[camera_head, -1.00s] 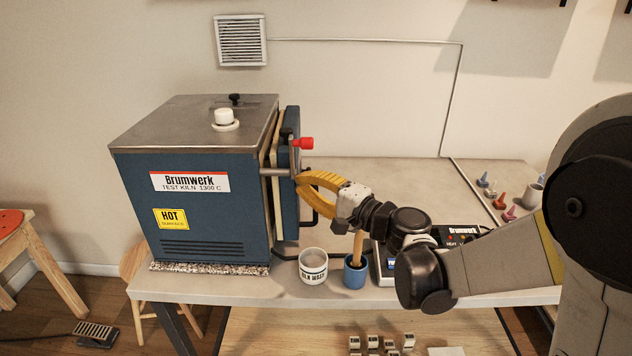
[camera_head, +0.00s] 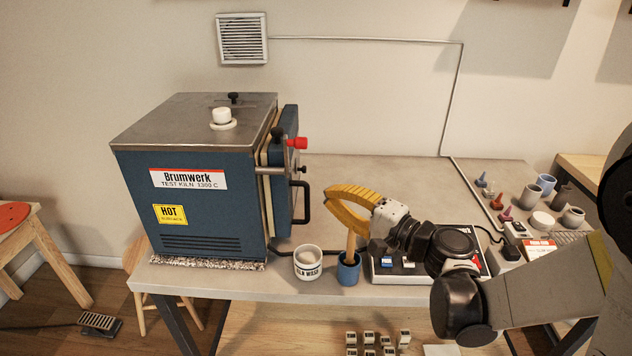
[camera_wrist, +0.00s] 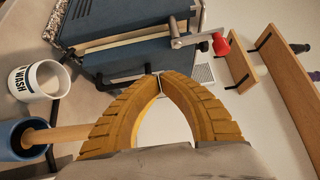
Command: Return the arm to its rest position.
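My gripper (camera_head: 330,194) has yellow ribbed fingers and is right of the kiln, apart from its door and handle. In the wrist view the two fingertips (camera_wrist: 158,80) meet with nothing between them, and an empty gap shows behind the tips. My arm reaches in from the right, bent low over the table. The blue kiln (camera_head: 205,195) has its door (camera_head: 284,170) on its right side, with a black handle (camera_head: 300,202) and a red-knobbed latch (camera_head: 296,143). A cream edge shows between body and door; I cannot tell whether it is fully shut.
A white wash cup (camera_head: 308,264) and a blue cup (camera_head: 348,272) with a wooden-handled tool stand below my gripper. A controller box (camera_head: 385,266) lies partly behind my arm. Small cones (camera_head: 497,200) and several pots (camera_head: 546,184) stand at the right. The table's back middle is clear.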

